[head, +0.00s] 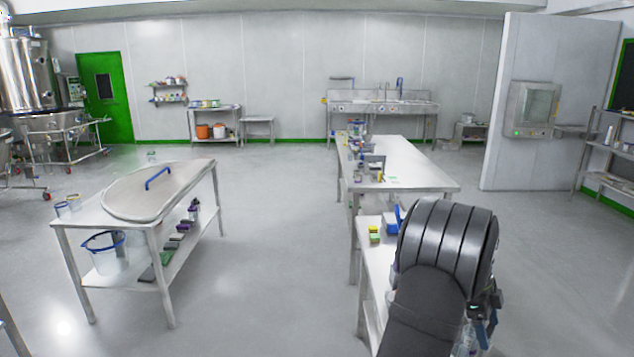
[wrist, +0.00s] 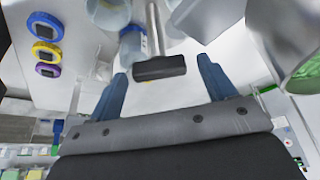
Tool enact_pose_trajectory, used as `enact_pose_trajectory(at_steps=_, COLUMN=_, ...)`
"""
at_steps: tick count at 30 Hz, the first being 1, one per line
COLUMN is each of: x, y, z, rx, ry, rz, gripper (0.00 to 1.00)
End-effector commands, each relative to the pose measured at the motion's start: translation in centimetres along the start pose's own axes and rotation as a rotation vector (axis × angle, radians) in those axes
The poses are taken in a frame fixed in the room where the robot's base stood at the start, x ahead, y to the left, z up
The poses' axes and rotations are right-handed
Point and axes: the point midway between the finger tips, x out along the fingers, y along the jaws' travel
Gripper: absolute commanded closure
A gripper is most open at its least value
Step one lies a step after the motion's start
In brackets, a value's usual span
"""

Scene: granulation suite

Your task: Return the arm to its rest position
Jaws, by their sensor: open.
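My gripper (wrist: 162,70) shows in the wrist view with its two blue fingers spread wide apart. A dark block on a pale metal stem (wrist: 159,69) shows in the gap beyond the fingers, and neither finger appears to touch it. In the head view my arm, dark and ribbed, is bent at the lower right over the near end of the right-hand benches.
The wrist view shows blue, yellow and purple round-framed items (wrist: 47,53) and a clear container (wrist: 295,45) close by. In the head view, a long bench (head: 415,170) carries small items. A left table (head: 135,270) bears a large lid (head: 160,192). Open floor lies between.

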Motion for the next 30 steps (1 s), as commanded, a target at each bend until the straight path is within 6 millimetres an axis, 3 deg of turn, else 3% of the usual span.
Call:
enact_pose_trajectory(at_steps=10, x=-0.17, y=0.16, z=-0.02, rx=-0.240, ry=0.000, rz=-0.102, gripper=0.24)
enact_pose_trajectory(at_steps=23, x=-0.20, y=0.15, z=0.14, rx=-0.291, ry=-0.002, rz=-0.122, gripper=0.24)
enact_pose_trajectory(at_steps=24, x=-0.20, y=0.15, z=0.15, rx=-0.291, ry=-0.002, rz=-0.122, gripper=0.23)
enact_pose_trajectory(at_steps=27, x=-0.22, y=0.13, z=0.17, rx=-0.290, ry=-0.002, rz=-0.123, gripper=0.03)
enact_pose_trajectory(at_steps=30, x=-0.29, y=0.06, z=0.22, rx=-0.291, ry=-0.003, rz=-0.125, gripper=0.00)
